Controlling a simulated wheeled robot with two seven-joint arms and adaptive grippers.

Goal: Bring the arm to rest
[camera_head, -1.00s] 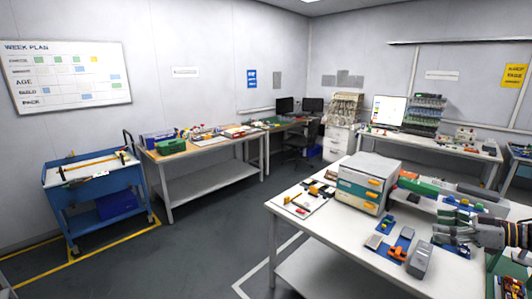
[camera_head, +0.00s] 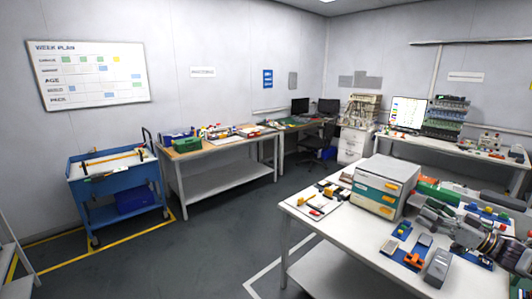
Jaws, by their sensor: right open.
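My right gripper (camera_head: 438,226) comes in from the right edge over the white workbench (camera_head: 318,228). Its dark fingers are apart and I see nothing held between them. It is to the right of the cream and teal drawer box (camera_head: 383,185) and above or behind the small blue trays. How high it is above the bench is hard to tell. My left gripper is not in view.
A blue tray with an orange item (camera_head: 413,259) and a grey block (camera_head: 438,268) lie at the bench front. Tools lie on a mat (camera_head: 318,207) at its left. A blue cart (camera_head: 112,187) stands far left; the floor between is clear.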

